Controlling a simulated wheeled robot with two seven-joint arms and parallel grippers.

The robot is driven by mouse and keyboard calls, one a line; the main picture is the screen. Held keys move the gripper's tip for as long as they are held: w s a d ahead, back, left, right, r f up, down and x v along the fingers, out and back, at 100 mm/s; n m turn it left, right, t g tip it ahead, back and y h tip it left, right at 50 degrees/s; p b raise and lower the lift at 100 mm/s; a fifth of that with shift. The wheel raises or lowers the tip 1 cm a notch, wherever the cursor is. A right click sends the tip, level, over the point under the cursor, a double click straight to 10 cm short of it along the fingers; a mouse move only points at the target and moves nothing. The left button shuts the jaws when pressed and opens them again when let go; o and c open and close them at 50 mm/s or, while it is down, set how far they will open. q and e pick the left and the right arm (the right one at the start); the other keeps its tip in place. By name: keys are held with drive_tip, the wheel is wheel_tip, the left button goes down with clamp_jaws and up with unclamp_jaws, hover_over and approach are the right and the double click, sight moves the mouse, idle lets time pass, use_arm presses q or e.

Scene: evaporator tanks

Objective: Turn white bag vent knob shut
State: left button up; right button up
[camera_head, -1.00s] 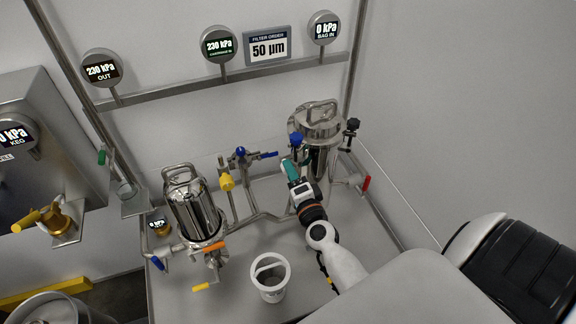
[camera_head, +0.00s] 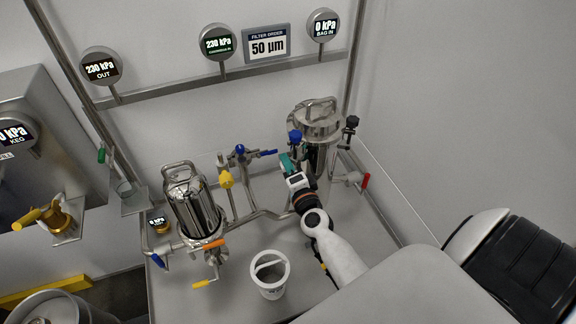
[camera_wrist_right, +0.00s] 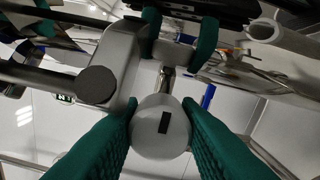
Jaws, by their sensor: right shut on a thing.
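The white round knob (camera_wrist_right: 160,128) with a black rectangular mark shows in the right wrist view, with one green finger against each side. My right gripper (camera_wrist_right: 160,135) is shut on it. In the head view my right gripper (camera_head: 287,163) reaches in front of the bag filter housing (camera_head: 318,128), a steel vessel with a lid handle, at its lower left. The knob is hidden there behind the fingers and wrist. My left gripper is not in view.
A blue knob (camera_head: 295,137) sits close above the gripper and a black knob (camera_head: 353,122) stands right of the housing. A red-handled valve (camera_head: 365,180) is lower right. A white bucket (camera_head: 270,274) stands on the table. A second steel housing (camera_head: 192,205) is at left.

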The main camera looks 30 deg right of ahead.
drive_tip(key=n+p, duration=0.2)
drive_tip(key=n, duration=0.2)
drive_tip(key=shift+r+p, duration=0.15)
drive_tip(key=shift+p, duration=0.15)
drive_tip(key=n+p, duration=0.3)
drive_tip(key=n, duration=0.2)
drive_tip(key=shift+n, duration=0.3)
drive_tip(key=n+p, duration=0.1)
drive_tip(key=n, duration=0.3)
drive_tip(key=shift+a+p, duration=0.1)
drive_tip(key=shift+p, duration=0.2)
drive_tip(key=shift+n+p, duration=0.35)
drive_tip(key=shift+n, duration=1.75)
drive_tip(key=o, duration=0.9)
drive_tip(key=shift+c, duration=0.2)
drive_tip(key=shift+o, duration=0.6)
